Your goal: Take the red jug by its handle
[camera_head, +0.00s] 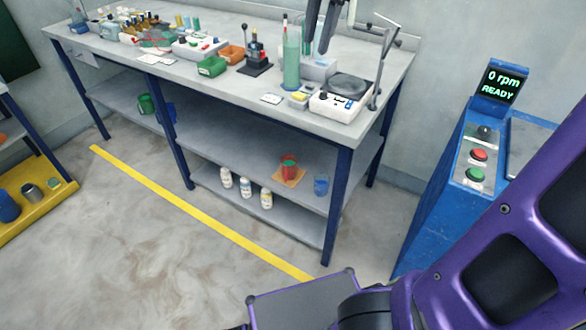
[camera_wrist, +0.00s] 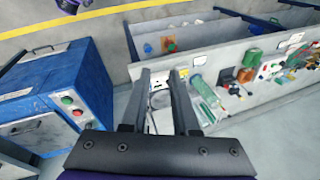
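The red jug (camera_head: 288,171) stands on the lower shelf of the workbench, near its right end, on a small orange mat (camera_head: 278,176). Some green shows at its top. It is small, and I cannot make out which way its handle points. Dark bars at the top of the head view may be my fingers over the bench; I cannot tell.
A blue cup (camera_head: 321,185) stands right of the jug, and several white bottles (camera_head: 246,187) stand to its left. The bench top (camera_head: 215,87) overhangs the shelf, with blue legs (camera_head: 335,210) at the front. A blue machine (camera_head: 440,200) stands at right. The front floor is clear.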

